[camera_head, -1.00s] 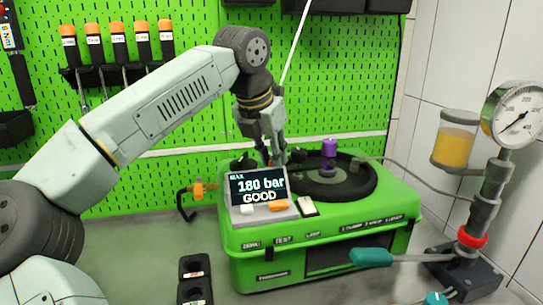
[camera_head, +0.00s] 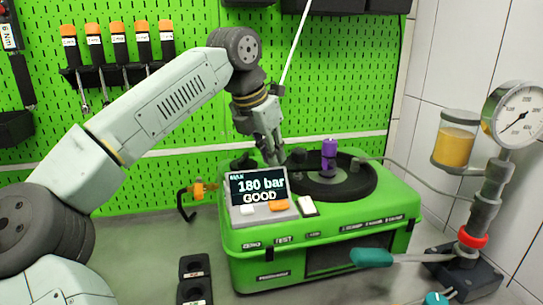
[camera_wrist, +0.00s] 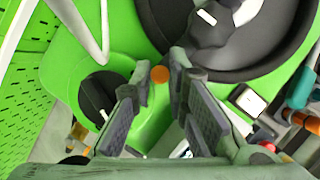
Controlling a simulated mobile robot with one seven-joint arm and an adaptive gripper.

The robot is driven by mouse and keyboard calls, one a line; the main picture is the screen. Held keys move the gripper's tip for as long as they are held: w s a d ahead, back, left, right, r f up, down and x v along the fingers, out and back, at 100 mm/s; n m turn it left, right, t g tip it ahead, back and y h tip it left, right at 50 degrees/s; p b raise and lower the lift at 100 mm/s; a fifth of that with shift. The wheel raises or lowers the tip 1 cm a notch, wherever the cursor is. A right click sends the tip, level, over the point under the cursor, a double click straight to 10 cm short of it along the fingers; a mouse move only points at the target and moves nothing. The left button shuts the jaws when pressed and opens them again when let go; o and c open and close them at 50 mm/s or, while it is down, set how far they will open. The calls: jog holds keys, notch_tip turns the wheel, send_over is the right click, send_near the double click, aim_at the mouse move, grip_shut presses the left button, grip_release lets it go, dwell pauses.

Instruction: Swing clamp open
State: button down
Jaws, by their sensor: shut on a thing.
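My gripper (camera_head: 275,158) points down over the back left of the green testbench, beside the black round plate (camera_head: 365,188). In the wrist view, its fingers (camera_wrist: 160,78) stand on both sides of a small round orange end (camera_wrist: 160,74). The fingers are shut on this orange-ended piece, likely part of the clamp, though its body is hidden. A black knob (camera_wrist: 210,27) with a white mark sits at the plate beyond the fingers. A purple-topped part (camera_head: 329,150) stands upright on the plate.
The display reading 180 bar (camera_head: 258,188) stands in front of the gripper. A second black knob (camera_wrist: 98,98) lies left of the fingers. A thin hose (camera_head: 420,170) runs right toward the gauge stand (camera_head: 485,200). The green pegboard (camera_head: 180,140) is close behind.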

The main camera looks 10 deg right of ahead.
jog(key=m, duration=0.1)
jog(key=w+m+g, duration=0.1)
jog(key=shift+w+d+m+h, duration=0.25)
jog(key=shift+m+h, duration=0.05)
jog(key=shift+m, duration=0.1)
jog(key=w+m, duration=0.1)
jog(key=d+m+g, duration=0.1)
jog(key=m, duration=0.1)
jog(key=shift+w+m, duration=0.3)
jog(key=shift+w, duration=0.05)
jog(key=m, duration=0.1)
jog(key=w+d+m+g, duration=0.1)
jog(key=m, duration=0.1)
jog(key=shift+w+d+g, duration=0.1)
jog(key=shift+d+g, duration=0.05)
jog(key=shift+g, duration=0.15)
jog(key=shift+w+d+m+g, duration=0.2)
jog(key=shift+d+m+g, duration=0.1)
jog(key=shift+m, duration=0.4)
jog(key=shift+w+d+m+g, duration=0.15)
jog(key=shift+d+m+g, duration=0.1)
jog(key=shift+m, duration=0.45)
jog(key=c, duration=1.8)
grip_release()
jog(key=shift+c, duration=0.2)
jog(key=shift+a, duration=0.1)
